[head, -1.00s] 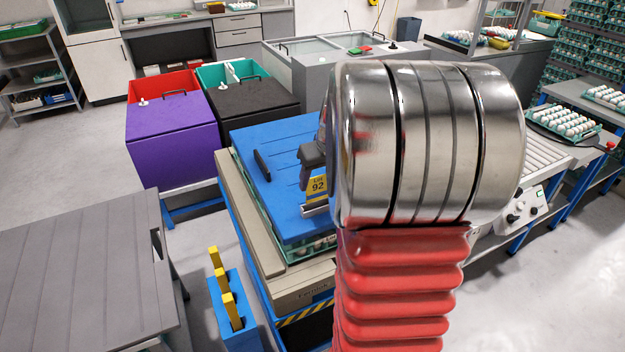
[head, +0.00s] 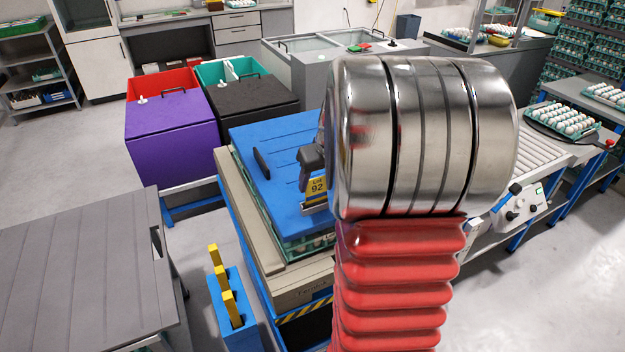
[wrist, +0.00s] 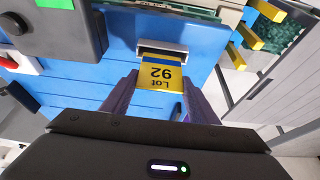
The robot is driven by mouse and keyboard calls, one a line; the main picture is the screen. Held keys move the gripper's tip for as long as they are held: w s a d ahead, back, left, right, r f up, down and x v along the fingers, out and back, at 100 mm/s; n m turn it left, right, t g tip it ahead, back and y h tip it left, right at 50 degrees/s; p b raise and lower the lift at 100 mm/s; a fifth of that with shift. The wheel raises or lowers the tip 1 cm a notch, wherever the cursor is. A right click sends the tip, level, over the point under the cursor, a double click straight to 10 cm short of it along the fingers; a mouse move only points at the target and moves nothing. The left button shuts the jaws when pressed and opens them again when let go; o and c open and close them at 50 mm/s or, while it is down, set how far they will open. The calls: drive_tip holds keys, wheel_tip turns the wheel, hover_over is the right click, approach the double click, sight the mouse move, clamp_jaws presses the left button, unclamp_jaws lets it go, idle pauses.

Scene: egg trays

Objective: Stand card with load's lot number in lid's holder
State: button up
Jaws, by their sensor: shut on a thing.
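My gripper (wrist: 158,82) is shut on a yellow card (wrist: 162,76) reading "Lot 92", which appears upside down in the wrist view. In the head view, the card (head: 317,187) is upright below my dark gripper (head: 311,162), which is partly hidden by my arm. The pale metal holder (wrist: 162,48) is on the blue lid (head: 268,180). The card's lower edge, with a dark band, is at the holder (head: 314,208); I cannot tell whether it is inside the slot. The lid covers a green tray of eggs (head: 309,245).
A blue rack (head: 236,318) with several yellow cards stands at lower left of the load. A grey table (head: 85,270) is at left. Purple (head: 172,130) and black (head: 252,108) bins stand behind. A roller conveyor (head: 500,165) runs at right.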

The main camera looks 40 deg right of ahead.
drive_tip(key=shift+f, duration=1.4)
drive_tip(key=o, duration=1.1)
drive_tip(key=v, duration=1.3)
drive_tip(key=shift+s+r, duration=0.15)
drive_tip(key=shift+r, duration=0.15)
drive_tip(key=shift+a, duration=0.1)
